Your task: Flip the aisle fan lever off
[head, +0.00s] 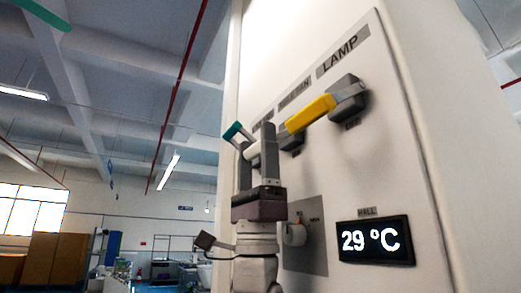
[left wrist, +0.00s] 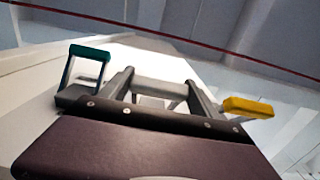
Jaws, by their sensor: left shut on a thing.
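The wall panel (head: 375,170) carries three levers in a row. The middle one, under a partly hidden label ending in "AN" (head: 295,92), is a white lever (head: 253,150). My left gripper (head: 257,143) points up in front of the panel and is shut on this white lever; in the left wrist view the white lever (left wrist: 160,88) lies across between the two fingers (left wrist: 158,82). The gripper hides part of the lever and its mount. A teal lever (left wrist: 88,50) is on one side and a yellow lever (left wrist: 248,107) on the other. My right gripper is not in view.
The yellow lever (head: 310,113) under the "LAMP" label (head: 343,52) sticks out close to my gripper's right. The teal lever (head: 238,132) is close on its left. Open hall lies left.

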